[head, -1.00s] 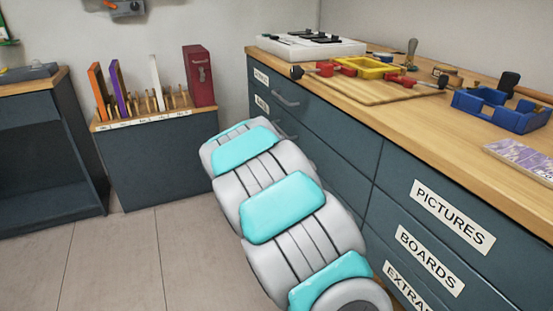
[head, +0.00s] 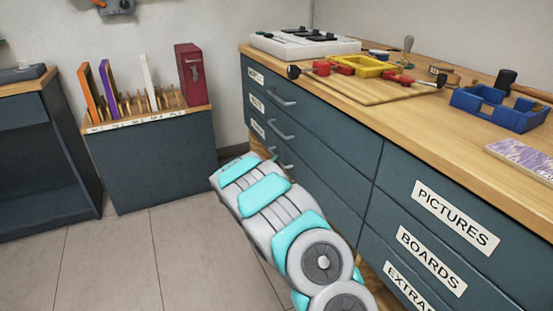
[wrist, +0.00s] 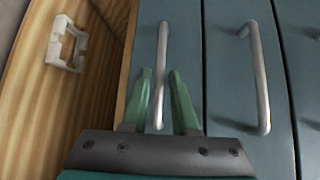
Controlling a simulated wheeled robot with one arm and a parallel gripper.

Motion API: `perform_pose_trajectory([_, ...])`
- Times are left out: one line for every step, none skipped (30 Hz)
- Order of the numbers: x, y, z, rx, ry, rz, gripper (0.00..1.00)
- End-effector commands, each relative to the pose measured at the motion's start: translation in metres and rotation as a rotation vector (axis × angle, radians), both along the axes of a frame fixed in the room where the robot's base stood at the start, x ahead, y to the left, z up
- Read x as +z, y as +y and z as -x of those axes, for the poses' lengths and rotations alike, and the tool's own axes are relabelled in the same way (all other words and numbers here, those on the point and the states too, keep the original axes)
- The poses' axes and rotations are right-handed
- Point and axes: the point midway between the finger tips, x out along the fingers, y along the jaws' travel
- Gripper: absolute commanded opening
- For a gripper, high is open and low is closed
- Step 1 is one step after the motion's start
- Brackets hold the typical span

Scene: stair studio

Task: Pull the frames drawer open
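Grey-blue drawers (head: 315,150) stand on the right in the head view. The left column has small labels that I cannot read clearly, so I cannot tell which marks frames. In the wrist view, my gripper (wrist: 161,74) has its two green fingers on either side of a silver drawer handle (wrist: 163,38). Narrow gaps show between fingers and handle, so it looks open. Whether the tips reach behind the bar is unclear. That drawer front (wrist: 184,60) looks flush with its neighbour. In the head view my arm hides the gripper.
Beside that front, the wrist view shows a wooden surface (wrist: 30,120), perhaps an open drawer's inside, with a white object (wrist: 66,42) on it. Another handle (wrist: 262,90) is to the right. A low cabinet (head: 155,160) stands left; floor (head: 150,260) before it is clear.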

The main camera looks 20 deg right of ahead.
Motion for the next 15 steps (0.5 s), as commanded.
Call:
perform_pose_trajectory([0.001, -0.006, -0.005, -0.002, -0.004, -0.003, 0.27])
perform_pose_trajectory([0.0, -0.008, -0.008, -0.002, -0.004, -0.003, 0.27])
perform_pose_trajectory([-0.002, -0.01, -0.011, -0.001, -0.002, -0.002, 0.27])
perform_pose_trajectory([-0.003, -0.012, -0.013, -0.001, 0.0, -0.002, 0.27])
perform_pose_trajectory([-0.004, -0.014, -0.015, -0.001, 0.0, -0.003, 0.27])
perform_pose_trajectory([-0.004, -0.016, -0.017, -0.001, 0.0, -0.001, 0.27])
perform_pose_trajectory([-0.004, -0.018, -0.018, -0.001, 0.001, -0.001, 0.27])
perform_pose_trajectory([-0.004, -0.019, -0.02, -0.001, 0.0, -0.001, 0.27])
perform_pose_trajectory([-0.004, -0.02, -0.021, 0.0, -0.001, -0.001, 0.27])
perform_pose_trajectory([-0.004, -0.02, -0.022, 0.0, -0.002, -0.001, 0.27])
perform_pose_trajectory([-0.004, -0.021, -0.023, 0.001, -0.002, -0.001, 0.27])
perform_pose_trajectory([-0.004, -0.021, -0.024, 0.001, -0.002, -0.001, 0.27])
perform_pose_trajectory([-0.004, -0.021, -0.024, 0.001, -0.002, 0.0, 0.27])
perform_pose_trajectory([-0.004, -0.021, -0.024, 0.001, -0.002, 0.0, 0.27])
perform_pose_trajectory([-0.004, -0.021, -0.024, 0.001, -0.002, 0.0, 0.27])
